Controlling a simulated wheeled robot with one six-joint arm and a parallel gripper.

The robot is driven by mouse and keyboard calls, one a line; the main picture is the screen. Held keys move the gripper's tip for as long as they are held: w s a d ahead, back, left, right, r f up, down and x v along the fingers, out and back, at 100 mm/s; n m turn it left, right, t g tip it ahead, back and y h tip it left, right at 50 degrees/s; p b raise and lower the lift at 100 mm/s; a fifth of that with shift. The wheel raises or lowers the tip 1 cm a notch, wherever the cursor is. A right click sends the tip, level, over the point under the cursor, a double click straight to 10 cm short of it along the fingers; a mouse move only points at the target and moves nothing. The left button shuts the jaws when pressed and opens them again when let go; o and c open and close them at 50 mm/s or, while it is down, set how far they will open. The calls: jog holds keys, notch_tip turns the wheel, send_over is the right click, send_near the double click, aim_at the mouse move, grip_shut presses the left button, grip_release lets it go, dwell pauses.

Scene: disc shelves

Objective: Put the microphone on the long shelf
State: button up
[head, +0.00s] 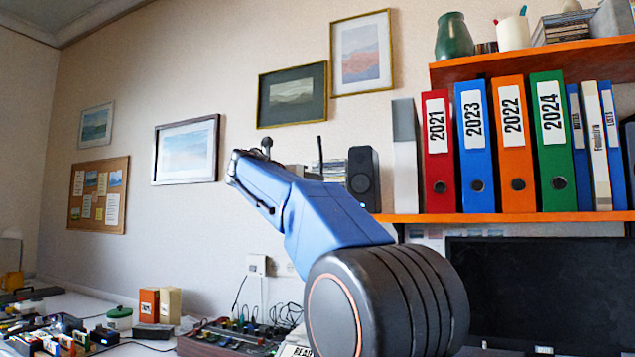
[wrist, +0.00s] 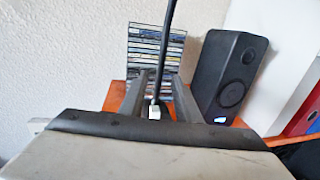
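The microphone shows as a thin black stem (head: 320,155), upright behind my blue arm in the head view. In the wrist view its dark stem (wrist: 166,40) rises between my fingers, leaning slightly, with a small white mark low on it. Its lower part is mostly hidden. My gripper (wrist: 158,85) appears shut on it; in the head view it is largely hidden behind my arm. The long shelf (head: 500,217) is the lower orange board. Its left end (wrist: 118,98) lies beyond my fingers in the wrist view.
On the long shelf stand a black speaker (head: 362,178), a CD stack (wrist: 158,55) and several binders (head: 511,130). A shorter orange shelf (head: 530,62) hangs above. A monitor (head: 540,290) stands below, and a cluttered desk (head: 75,302) lies at lower left.

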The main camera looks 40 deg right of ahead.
jog(key=s+a, duration=0.1)
jog(key=a, duration=0.5)
jog(key=shift+s+a+f, duration=0.1)
jog(key=s+a+f+m+t+y, duration=0.1)
jog(key=s+a+f+m+y, duration=0.25)
jog(key=f, duration=0.75)
jog(key=s+a+f+m+t+y, duration=0.1)
jog(key=s+a+f+m+y, duration=0.25)
jog(key=f, duration=0.65)
jog(key=s+a+f+m+y, duration=0.1)
jog(key=s+a+f+y, duration=0.4)
jog(key=f, duration=0.6)
jog(key=s+a+f+m+y, duration=0.2)
jog(key=s+a+f+m, duration=0.2)
jog(key=f, duration=0.5)
jog(key=s+a+f+m+y, duration=0.2)
jog(key=s+a+f+m, duration=0.2)
jog(key=s+a+f, duration=0.3)
jog(key=s+a+f+m+y, duration=0.1)
jog(key=s+a+f+m, duration=0.3)
jog(key=a+f, duration=0.3)
notch_tip(320, 180, down, 5)
jog(key=shift+s+f+g+y, duration=0.15)
jog(key=shift+s+g+y, duration=0.2)
jog(key=shift+s, duration=0.4)
